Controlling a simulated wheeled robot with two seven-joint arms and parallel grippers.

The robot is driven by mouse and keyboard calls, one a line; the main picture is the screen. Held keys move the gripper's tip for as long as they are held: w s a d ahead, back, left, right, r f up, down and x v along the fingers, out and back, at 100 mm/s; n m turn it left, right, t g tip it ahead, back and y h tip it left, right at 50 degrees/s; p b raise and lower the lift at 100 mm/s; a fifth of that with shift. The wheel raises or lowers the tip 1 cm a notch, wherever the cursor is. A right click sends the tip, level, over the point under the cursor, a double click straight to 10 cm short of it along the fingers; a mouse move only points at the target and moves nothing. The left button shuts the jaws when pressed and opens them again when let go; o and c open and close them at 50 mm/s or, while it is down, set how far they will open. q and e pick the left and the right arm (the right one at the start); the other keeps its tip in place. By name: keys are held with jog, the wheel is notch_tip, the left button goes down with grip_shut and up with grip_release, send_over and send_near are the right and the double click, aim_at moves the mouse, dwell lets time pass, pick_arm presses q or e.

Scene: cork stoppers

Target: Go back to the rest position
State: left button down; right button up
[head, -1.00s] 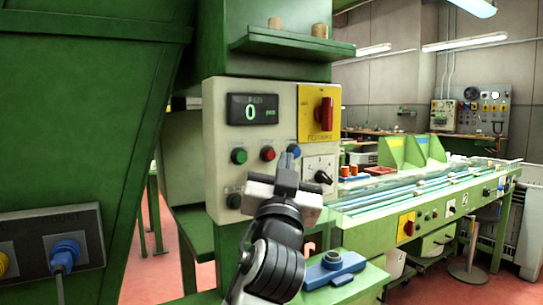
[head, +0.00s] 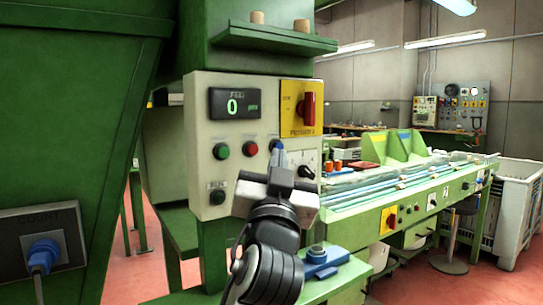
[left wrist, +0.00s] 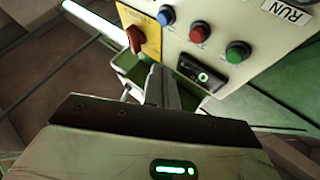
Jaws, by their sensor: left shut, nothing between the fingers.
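My left gripper (head: 279,160) is in front of the lower right part of the pale control panel (head: 212,153). It is shut and empty, with its fingers pointing up. It hides part of the panel around the blue button and below it. In the left wrist view the shut fingers (left wrist: 158,85) stand out in front of the same panel (left wrist: 220,20), which looks tilted there. I cannot tell the exact gap between fingertips and panel. My right gripper is not in view.
The panel has a display reading 0 (head: 234,104), a green button (head: 221,151), a red button (head: 250,149) and a red switch (head: 308,105). Two corks (head: 257,17) stand on the green shelf (head: 275,38) above. A blue block (head: 323,258) sits low right. A long green bench (head: 410,190) extends right.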

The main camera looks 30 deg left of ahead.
pick_arm(q)
jog(key=w+d+f+m+g+h+p, duration=0.1)
jog(key=d+f+m+h, duration=0.15)
jog(key=f, duration=0.55)
jog(key=d+f+m+g+h+p, duration=0.1)
jog(key=d+f+m+h, duration=0.1)
jog(key=f+h, duration=0.35)
jog(key=w+d+f+m+g+h+p, duration=0.1)
jog(key=d+f+m+h, duration=0.15)
jog(key=f, duration=0.65)
jog(key=s+d+f+g+h+p, duration=0.1)
jog(key=s+d+f+g+h, duration=0.1)
jog(key=s+f, duration=0.7)
jog(key=s+d+f+n+g+h+p, duration=0.1)
jog(key=s+d+f+g+h, duration=0.2)
jog(key=s+f, duration=0.6)
notch_tip(320, 180, down, 4)
jog(key=shift+s+d+f+g, duration=0.1)
jog(key=shift+s+d+g, duration=0.25)
jog(key=shift+d+g, duration=0.65)
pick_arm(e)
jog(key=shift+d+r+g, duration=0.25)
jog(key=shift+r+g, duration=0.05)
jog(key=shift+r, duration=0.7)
pick_arm(q)
jog(key=shift+d, duration=0.2)
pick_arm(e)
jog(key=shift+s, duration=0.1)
